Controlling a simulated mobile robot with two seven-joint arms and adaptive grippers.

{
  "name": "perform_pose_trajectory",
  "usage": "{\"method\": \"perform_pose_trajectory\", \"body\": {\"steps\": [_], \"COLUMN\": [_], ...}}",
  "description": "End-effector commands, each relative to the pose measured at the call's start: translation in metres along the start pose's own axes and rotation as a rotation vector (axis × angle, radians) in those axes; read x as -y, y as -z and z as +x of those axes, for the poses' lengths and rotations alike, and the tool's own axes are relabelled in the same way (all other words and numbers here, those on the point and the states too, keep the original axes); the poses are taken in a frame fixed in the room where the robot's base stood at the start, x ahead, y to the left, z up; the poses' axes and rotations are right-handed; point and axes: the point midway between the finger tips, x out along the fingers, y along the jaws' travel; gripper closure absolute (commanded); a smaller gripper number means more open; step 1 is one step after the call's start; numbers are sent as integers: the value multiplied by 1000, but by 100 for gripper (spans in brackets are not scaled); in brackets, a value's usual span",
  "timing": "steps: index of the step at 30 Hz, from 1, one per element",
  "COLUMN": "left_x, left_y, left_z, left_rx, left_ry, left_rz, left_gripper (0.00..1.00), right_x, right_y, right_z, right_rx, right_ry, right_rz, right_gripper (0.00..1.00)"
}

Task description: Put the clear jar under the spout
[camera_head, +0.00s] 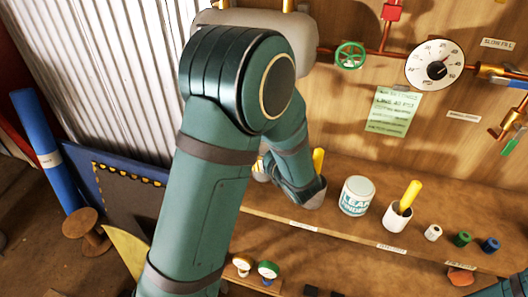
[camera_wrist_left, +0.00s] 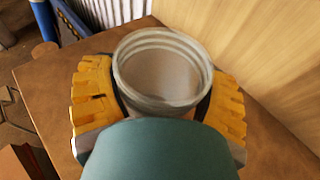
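The clear jar (camera_wrist_left: 162,72) stands mouth up between the two yellow fingers of my left gripper (camera_wrist_left: 158,97) in the left wrist view. The fingers press against it from both sides, and it looks empty. Whether its base touches the shelf is hidden. In the head view my left arm covers most of this gripper and jar; only a yellow finger (camera_head: 318,160) shows clearly. A brass pipe fitting with a green lever (camera_head: 515,117) is at the right edge; I cannot tell whether it is the spout. My right gripper is not in view.
A labelled white tin (camera_head: 357,196), a white cup with a yellow handle (camera_head: 398,217) and several small coloured caps (camera_head: 463,239) line the shelf (camera_head: 330,222) to the right. A gauge (camera_head: 434,64) and a green valve wheel (camera_head: 350,55) are on the wooden wall above.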

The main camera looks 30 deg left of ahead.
Motion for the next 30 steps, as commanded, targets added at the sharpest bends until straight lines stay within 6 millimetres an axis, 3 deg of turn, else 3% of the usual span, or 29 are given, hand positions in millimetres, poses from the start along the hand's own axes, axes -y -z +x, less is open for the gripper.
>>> {"method": "perform_pose_trajectory", "body": {"steps": [12, 24, 30], "left_x": [0, 1, 0], "left_y": [-4, -4, -3], "left_z": [-2, -62, -76], "left_rx": [0, -1, -1], "left_ry": [2, 3, 1], "left_rz": [-3, 0, -1], "left_gripper": [0, 0, 0], "right_x": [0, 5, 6], "right_y": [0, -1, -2], "right_z": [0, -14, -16], "right_rx": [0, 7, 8], "right_ry": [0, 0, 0], "right_rz": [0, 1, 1], "right_gripper": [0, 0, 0]}}
